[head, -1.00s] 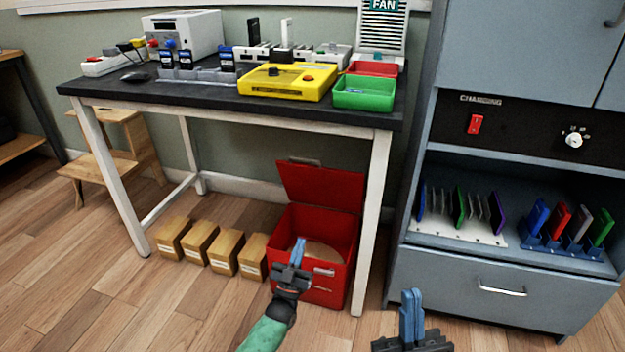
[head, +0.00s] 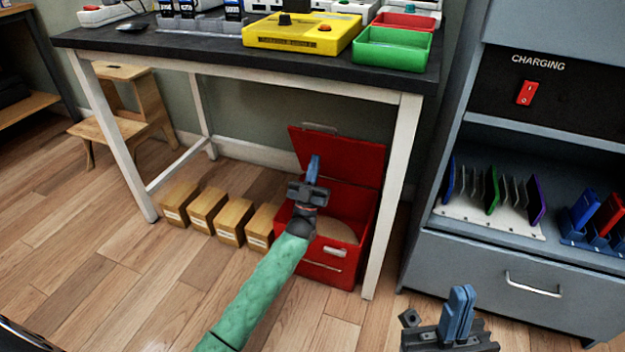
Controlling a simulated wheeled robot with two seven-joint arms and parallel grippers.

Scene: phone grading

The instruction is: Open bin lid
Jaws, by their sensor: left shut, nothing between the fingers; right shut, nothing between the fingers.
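The red bin (head: 331,271) stands on the floor under the right end of the table. Its red lid (head: 345,154) is raised and leans back at the rear, with a grey handle at its top edge. Something tan lies inside the bin. My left gripper (head: 313,168) is shut and empty, over the bin opening and in front of the lid; I cannot tell whether it touches the lid. My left arm hides the bin's left front part. My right gripper (head: 459,312) is shut and empty, in front of the grey cabinet at the bottom right.
The black-topped table (head: 190,49) stands over the bin, its white front leg (head: 393,200) close on the bin's right. Several wooden boxes (head: 205,209) line up to the left. A grey cabinet (head: 480,263) stands at right. The floor in front is clear.

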